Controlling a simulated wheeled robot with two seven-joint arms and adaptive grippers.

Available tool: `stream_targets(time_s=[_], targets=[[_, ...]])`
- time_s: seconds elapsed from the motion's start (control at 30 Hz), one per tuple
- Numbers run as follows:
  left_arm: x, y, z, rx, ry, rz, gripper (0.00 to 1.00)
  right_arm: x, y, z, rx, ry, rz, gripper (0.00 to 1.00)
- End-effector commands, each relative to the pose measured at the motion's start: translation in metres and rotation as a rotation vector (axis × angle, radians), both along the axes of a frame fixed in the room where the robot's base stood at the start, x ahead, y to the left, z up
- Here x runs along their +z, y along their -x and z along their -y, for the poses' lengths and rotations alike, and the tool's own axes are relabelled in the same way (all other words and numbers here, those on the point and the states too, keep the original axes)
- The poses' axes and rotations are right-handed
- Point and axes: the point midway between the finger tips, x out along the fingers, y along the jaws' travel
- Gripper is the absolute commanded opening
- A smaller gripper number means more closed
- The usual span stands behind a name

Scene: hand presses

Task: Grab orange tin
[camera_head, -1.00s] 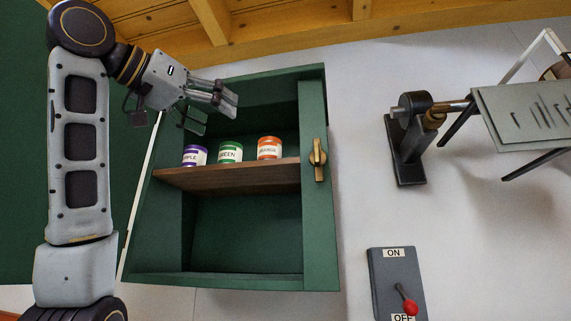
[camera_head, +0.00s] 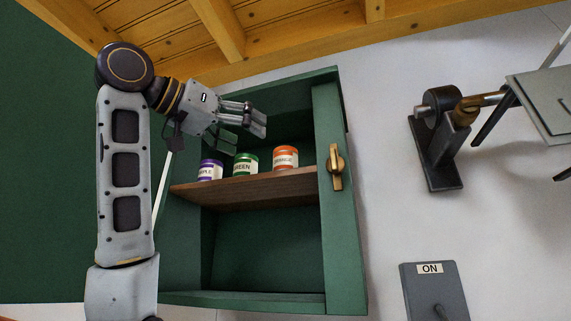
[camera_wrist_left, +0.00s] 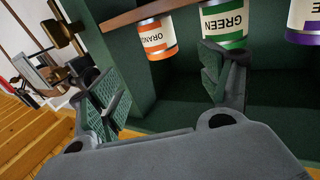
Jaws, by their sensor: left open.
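The orange tin (camera_head: 286,158) has a white label and stands on the cabinet's wooden shelf (camera_head: 260,188), rightmost in a row of tins in the head view. In the left wrist view the orange tin (camera_wrist_left: 157,38) shows at the top, its label upside down. My left gripper (camera_head: 249,134) is open and empty, above and in front of the green tin (camera_head: 246,164), to the left of the orange tin. In the left wrist view the fingers of my left gripper (camera_wrist_left: 165,88) are spread wide, with the orange tin beyond the gap. Nothing is between them. My right gripper is out of view.
A purple tin (camera_head: 210,170) stands left of the green tin. The green cabinet (camera_head: 342,235) frames the shelf, with a brass latch (camera_head: 336,166) on its right post. A wall switch (camera_head: 434,290) and a dark metal bracket (camera_head: 436,150) are farther right.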

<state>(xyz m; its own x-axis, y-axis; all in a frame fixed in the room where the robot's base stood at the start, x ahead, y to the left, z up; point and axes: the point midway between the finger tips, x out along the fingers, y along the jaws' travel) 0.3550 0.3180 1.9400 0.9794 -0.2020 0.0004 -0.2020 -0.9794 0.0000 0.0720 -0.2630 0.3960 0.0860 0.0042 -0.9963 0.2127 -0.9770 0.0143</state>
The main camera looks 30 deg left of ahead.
Motion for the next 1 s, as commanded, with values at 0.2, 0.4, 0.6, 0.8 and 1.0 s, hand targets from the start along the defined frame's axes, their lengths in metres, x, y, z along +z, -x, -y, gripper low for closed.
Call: stream_targets(time_s=[0.2, 0.4, 0.6, 0.8, 1.0], targets=[[0.001, -0.023, 0.005, 0.001, -0.001, -0.003, 0.78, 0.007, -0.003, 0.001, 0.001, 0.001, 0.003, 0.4], [0.001, -0.049, 0.01, 0.0, 0.0, -0.001, 0.78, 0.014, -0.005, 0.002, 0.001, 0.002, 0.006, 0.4], [0.001, -0.071, 0.014, 0.001, 0.0, -0.001, 0.78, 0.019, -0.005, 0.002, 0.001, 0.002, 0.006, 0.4], [0.0, -0.08, 0.016, 0.001, 0.0, 0.0, 0.78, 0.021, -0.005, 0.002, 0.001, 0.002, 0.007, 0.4], [0.0, -0.08, 0.016, 0.0, 0.0, 0.001, 0.78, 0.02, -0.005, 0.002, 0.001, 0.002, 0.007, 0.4]])
